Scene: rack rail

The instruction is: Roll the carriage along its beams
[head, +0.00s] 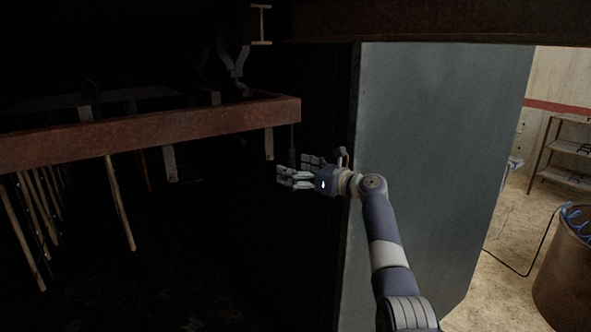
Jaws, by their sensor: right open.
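The carriage appears to be the long rusty red bar (150,130) that runs from the left edge to the middle, with wooden rods and metal strips hanging from it. Forked metal hangers (235,62) rise behind its right end toward a short I-shaped beam end (261,25) at the top. My right gripper (290,172) is open and empty, just below and near the bar's right end. I cannot tell whether it touches a thin hanging part there. My left gripper is not in view. The far side is lost in the dark.
A large grey panel (435,150) stands upright right of the dark opening, behind my right arm. A dark beam (430,18) crosses the top. At right are a shelf rack (568,150), a rusty drum (570,265) and a cable on the floor.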

